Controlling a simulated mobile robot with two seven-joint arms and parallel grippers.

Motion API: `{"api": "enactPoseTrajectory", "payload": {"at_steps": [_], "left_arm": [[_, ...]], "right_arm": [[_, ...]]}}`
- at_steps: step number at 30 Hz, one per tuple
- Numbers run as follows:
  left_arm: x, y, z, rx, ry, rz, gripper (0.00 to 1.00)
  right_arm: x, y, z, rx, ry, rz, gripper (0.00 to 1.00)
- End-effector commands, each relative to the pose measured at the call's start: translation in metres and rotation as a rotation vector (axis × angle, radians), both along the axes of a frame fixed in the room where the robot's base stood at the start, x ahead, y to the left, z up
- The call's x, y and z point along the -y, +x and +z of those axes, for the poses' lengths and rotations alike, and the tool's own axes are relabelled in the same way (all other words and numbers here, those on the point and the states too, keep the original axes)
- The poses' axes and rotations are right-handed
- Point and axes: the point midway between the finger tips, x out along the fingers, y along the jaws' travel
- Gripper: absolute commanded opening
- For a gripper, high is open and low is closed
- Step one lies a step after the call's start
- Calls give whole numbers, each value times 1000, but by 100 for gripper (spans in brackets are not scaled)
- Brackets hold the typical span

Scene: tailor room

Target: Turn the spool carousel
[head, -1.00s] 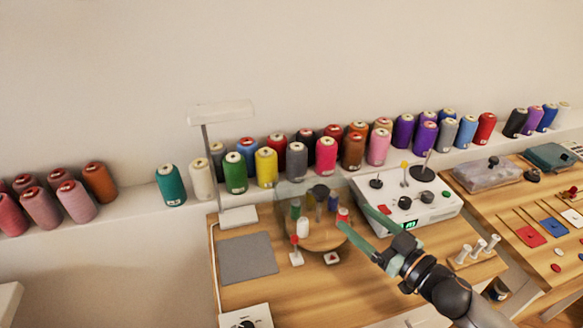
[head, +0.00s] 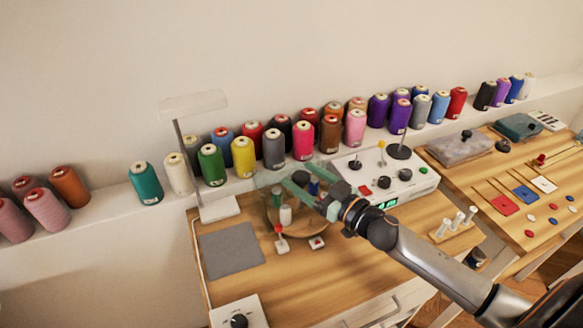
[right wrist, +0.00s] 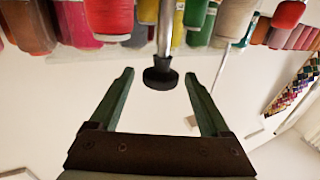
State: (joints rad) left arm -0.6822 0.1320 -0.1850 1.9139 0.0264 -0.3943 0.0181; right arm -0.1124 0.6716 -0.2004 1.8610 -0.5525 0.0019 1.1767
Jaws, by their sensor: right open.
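The spool carousel (head: 300,230) is a round wooden turntable with several small spools, seemingly under a clear cover, on the workbench in the head view. My right gripper (head: 291,182) is over it, reaching in from the right and covering part of its top. In the right wrist view, which looks upside down, the two green fingers of my right gripper (right wrist: 159,73) are spread wide. A black knob (right wrist: 160,79) on a metal rod shows between the fingertips, with a gap on each side. I cannot tell how deep it lies between them. My left gripper is not in view.
A lamp (head: 193,105) stands left of the carousel, above a grey mat (head: 231,248). A white control box (head: 405,178) is close on the right. Several thread cones (head: 243,156) line the shelf behind. Small red-topped pieces (head: 281,241) stand in front.

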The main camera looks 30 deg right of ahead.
Motion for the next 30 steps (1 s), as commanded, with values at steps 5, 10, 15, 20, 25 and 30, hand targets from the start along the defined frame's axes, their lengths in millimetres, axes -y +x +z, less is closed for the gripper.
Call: {"api": "enactPoseTrajectory", "payload": {"at_steps": [5, 10, 15, 20, 25, 30], "left_arm": [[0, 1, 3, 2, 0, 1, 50], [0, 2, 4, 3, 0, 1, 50], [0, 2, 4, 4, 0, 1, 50], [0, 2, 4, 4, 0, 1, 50], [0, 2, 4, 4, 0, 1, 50], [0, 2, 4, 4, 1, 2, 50]], "right_arm": [[-7, 22, 1, 2, 0, -1, 81], [-11, 33, 0, 1, -1, -1, 81], [-13, 36, 0, -1, 0, 0, 81], [-13, 36, 0, -1, 0, 0, 81], [-13, 36, 0, 0, 0, 0, 67], [-13, 36, 0, 0, -1, 0, 48]]}}
